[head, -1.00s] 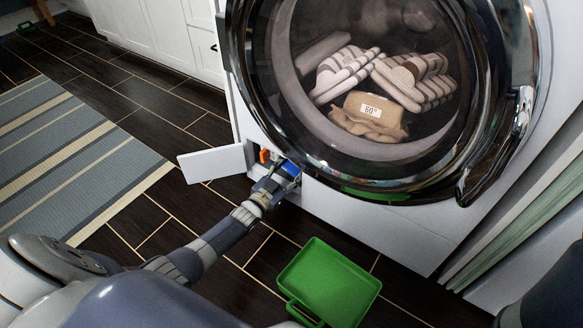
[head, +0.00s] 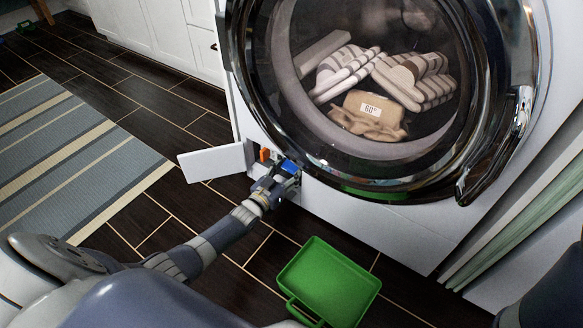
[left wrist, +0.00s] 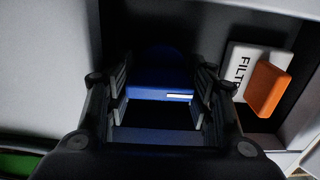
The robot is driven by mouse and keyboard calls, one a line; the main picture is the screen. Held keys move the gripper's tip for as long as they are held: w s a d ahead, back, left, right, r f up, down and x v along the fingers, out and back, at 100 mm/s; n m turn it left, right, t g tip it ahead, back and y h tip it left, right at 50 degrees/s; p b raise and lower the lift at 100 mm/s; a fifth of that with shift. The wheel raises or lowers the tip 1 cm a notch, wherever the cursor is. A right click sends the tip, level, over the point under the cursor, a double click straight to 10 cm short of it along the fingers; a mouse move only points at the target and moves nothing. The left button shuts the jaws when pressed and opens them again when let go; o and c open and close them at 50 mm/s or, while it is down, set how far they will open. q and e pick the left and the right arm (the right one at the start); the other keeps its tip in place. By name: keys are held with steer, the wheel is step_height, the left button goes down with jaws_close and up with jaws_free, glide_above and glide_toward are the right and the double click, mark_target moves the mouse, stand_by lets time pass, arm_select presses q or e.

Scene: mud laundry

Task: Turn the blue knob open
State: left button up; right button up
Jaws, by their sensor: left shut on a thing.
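The blue knob (head: 290,167) is at the small open compartment low on the front of the washer (head: 335,205). In the left wrist view the knob (left wrist: 158,92) has a short white mark on its right part. My left gripper (head: 281,178) reaches the compartment, and its fingers stand on both sides of the knob in the left wrist view (left wrist: 160,98). It is shut on the knob. The fingers partly hide the knob's sides. My right gripper is out of view.
An orange part (left wrist: 268,89) sits beside a white label reading "FILT" (left wrist: 246,70), right of the knob. The white flap (head: 213,163) stands open to the left. A green tray (head: 329,280) lies on the floor in front. Striped textiles show behind the closed round door (head: 480,150).

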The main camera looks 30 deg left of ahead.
arm_select(q)
steer(key=o, duration=0.8)
steer(key=s, duration=0.5)
steer(key=s+a, duration=0.1)
steer(key=s, duration=0.2)
steer(key=shift+a, duration=0.1)
